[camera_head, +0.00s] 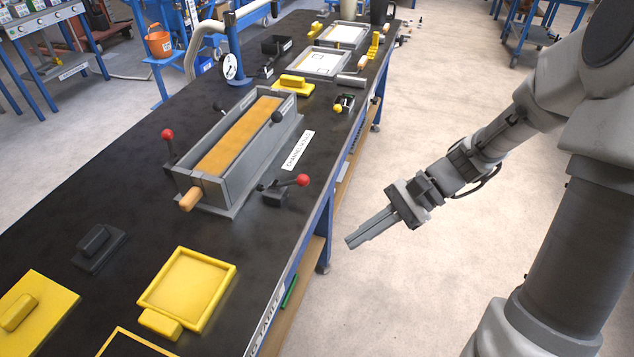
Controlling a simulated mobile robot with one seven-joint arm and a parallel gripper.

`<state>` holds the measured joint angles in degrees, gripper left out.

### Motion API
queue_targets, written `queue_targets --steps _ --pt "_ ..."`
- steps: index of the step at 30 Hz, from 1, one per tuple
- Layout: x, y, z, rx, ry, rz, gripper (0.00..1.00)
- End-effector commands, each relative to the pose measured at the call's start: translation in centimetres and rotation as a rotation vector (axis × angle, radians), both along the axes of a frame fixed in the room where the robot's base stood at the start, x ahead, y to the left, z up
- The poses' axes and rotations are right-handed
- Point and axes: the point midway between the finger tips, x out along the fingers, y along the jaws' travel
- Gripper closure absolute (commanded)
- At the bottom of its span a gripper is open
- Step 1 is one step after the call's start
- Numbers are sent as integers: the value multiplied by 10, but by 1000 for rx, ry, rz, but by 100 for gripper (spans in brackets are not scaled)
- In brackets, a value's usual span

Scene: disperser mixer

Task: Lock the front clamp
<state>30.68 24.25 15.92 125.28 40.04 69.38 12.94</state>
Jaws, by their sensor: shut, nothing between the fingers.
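A grey mould box (245,140) with an orange inside stands on the black bench. A clamp with a red-knobbed lever (302,180) and a dark base (275,195) sits beside the box's near right corner. Its lever points right, close to level, toward the bench edge. A second red-knobbed lever (168,135) stands nearly upright at the box's left side. No label tells which of them is the front clamp. My gripper (350,242) is shut and empty. It hangs beyond the bench's right edge, over the floor, below and right of the right-hand clamp in the picture, touching nothing.
A yellow square frame (187,290) and other yellow and dark pieces lie on the near bench. A gauge (230,66), a yellow block (296,84) and white-faced trays (320,62) stand farther back. The floor right of the bench is open around my arm.

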Motion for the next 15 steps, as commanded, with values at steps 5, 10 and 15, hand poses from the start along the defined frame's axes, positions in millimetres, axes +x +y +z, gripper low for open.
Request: queue_targets --steps 5,10,15 --pt "12 5 -29 188 112 -147 100" --pt "28 6 -48 368 205 -295 100" --pt "47 1 -68 549 286 -453 100"
